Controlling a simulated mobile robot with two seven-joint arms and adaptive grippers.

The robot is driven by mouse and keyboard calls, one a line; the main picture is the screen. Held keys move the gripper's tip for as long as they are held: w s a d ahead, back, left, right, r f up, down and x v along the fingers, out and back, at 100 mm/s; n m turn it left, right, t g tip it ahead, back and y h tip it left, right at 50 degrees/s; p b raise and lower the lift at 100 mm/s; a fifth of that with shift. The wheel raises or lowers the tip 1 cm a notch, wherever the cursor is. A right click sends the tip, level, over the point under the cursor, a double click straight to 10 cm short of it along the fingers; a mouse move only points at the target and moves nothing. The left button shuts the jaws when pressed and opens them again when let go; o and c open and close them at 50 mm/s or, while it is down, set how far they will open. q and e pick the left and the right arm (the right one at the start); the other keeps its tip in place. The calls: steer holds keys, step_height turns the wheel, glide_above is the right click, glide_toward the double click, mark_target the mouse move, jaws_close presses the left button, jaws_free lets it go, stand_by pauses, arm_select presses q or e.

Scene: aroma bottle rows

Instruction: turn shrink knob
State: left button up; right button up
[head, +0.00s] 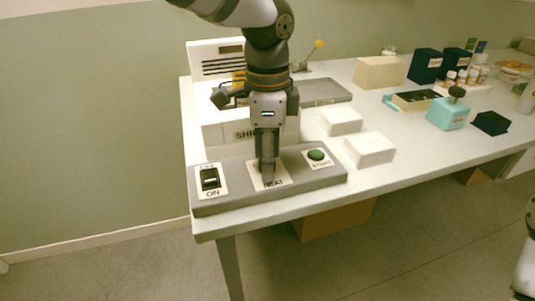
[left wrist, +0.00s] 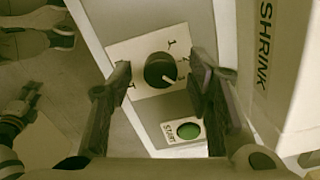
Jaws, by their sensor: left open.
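The shrink knob (left wrist: 160,70) is a round black dial with a white pointer mark, on a white plate marked with positions, in the left wrist view. Its pointer faces lower right there. In the head view the plate (head: 258,181), lettered HEAT, lies in the middle of the grey control panel (head: 225,200), and my gripper hides most of the knob. My left gripper (head: 267,178) points straight down over the knob. In the left wrist view its open fingers (left wrist: 161,78) stand on either side of the knob; I cannot tell whether they touch it.
The panel also has a black ON switch (head: 209,179) and a green START button (head: 316,155). The white SHRINK machine (head: 220,130) stands right behind.

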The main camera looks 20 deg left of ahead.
arm_select(q)
jaws_close()
steer(key=shift+r, duration=0.1)
arm_select(e)
steer(key=shift+w+r, duration=0.1)
arm_select(q)
steer(key=shift+r+n+p, duration=0.1)
steer(key=shift+n+p, duration=0.35)
steer(key=shift+n, duration=1.25)
steer(key=n, duration=0.2)
steer(key=shift+f+n, duration=0.2)
steer(key=shift+n, duration=1.9)
arm_select(e)
steer(key=shift+w+r+t, duration=0.4)
steer(key=shift+w+r, duration=0.3)
steer(key=shift+w, duration=0.1)
